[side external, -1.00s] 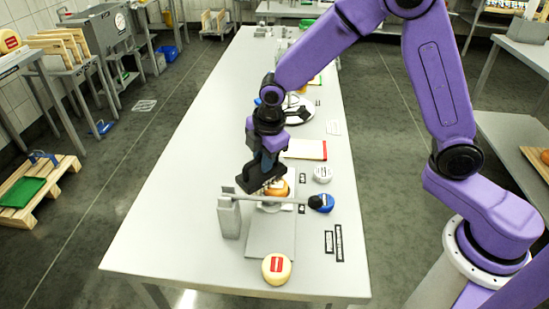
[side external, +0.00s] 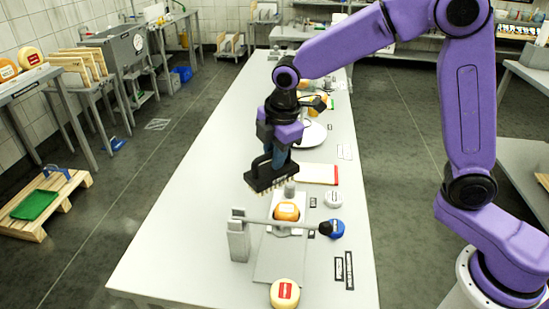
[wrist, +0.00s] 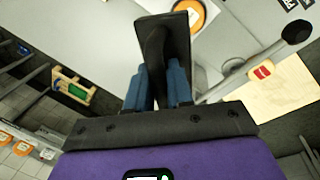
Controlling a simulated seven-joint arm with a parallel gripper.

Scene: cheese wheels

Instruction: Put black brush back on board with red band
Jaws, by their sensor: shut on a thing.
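My gripper (side external: 279,152) is shut on the black brush (side external: 271,175) and holds it above the table, bristles facing down. In the wrist view the brush (wrist: 163,40) stands between my blue fingers (wrist: 160,90). The board with the red band (side external: 316,173) is a pale flat board with a red strip along its right edge. It lies on the table to the right of the brush and slightly farther back. No brush lies on its visible part.
An orange cheese (side external: 286,211) sits on the grey press stand, beside a lever (side external: 285,222) with a black knob. A pale cheese with a red label (side external: 284,293) is at the front. The table's left side is clear.

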